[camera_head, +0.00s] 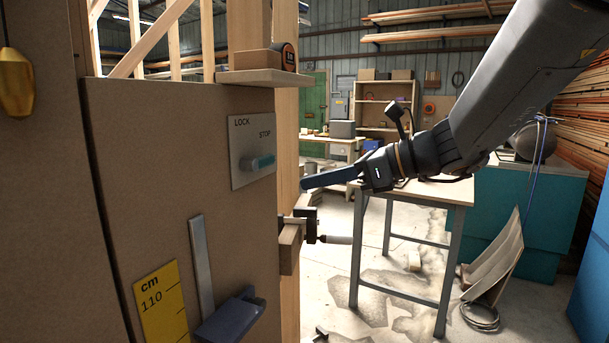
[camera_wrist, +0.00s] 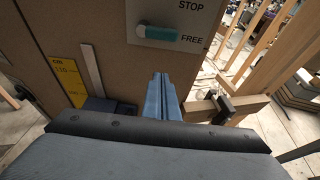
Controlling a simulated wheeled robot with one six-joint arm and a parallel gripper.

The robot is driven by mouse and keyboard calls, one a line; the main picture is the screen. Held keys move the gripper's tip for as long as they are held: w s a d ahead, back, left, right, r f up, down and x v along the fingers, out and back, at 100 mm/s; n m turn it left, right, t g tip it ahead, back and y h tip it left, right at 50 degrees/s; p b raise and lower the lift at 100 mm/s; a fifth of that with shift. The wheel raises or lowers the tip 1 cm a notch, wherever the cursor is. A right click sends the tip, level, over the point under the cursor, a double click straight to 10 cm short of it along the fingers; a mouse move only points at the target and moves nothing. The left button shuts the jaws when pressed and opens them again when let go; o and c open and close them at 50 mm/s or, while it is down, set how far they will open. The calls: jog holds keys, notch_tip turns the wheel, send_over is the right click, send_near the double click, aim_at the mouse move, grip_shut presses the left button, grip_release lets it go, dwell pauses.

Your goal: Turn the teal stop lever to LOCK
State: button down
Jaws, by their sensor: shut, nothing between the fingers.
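The teal stop lever (camera_head: 262,161) is mounted on a grey plate (camera_head: 240,178) on the brown panel. In the wrist view the lever (camera_wrist: 178,36) lies nearly level, its teal end pointing right toward the word FREE, with STOP above it. The head view shows LOCK at the plate's upper left and STOP at the upper right. My gripper (camera_head: 304,185) is shut and empty, its blue fingers together. It is to the right of the plate and a little lower in the head view. In the wrist view the fingertips (camera_wrist: 159,76) are below the lever, apart from it.
A clamp on a wooden block (camera_head: 290,248) sticks out at the panel's right edge, below my gripper. A shelf (camera_head: 262,77) with a tape measure (camera_head: 288,57) is above the plate. A dark blue block (camera_head: 231,319) juts out low on the panel. A workbench (camera_head: 440,192) stands behind.

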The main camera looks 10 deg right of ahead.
aim_at(260, 162)
jog(key=w+a+r+p, duration=0.1)
jog(key=w+a+p, duration=0.2)
jog(key=a, duration=0.4)
jog(key=shift+w, duration=0.55)
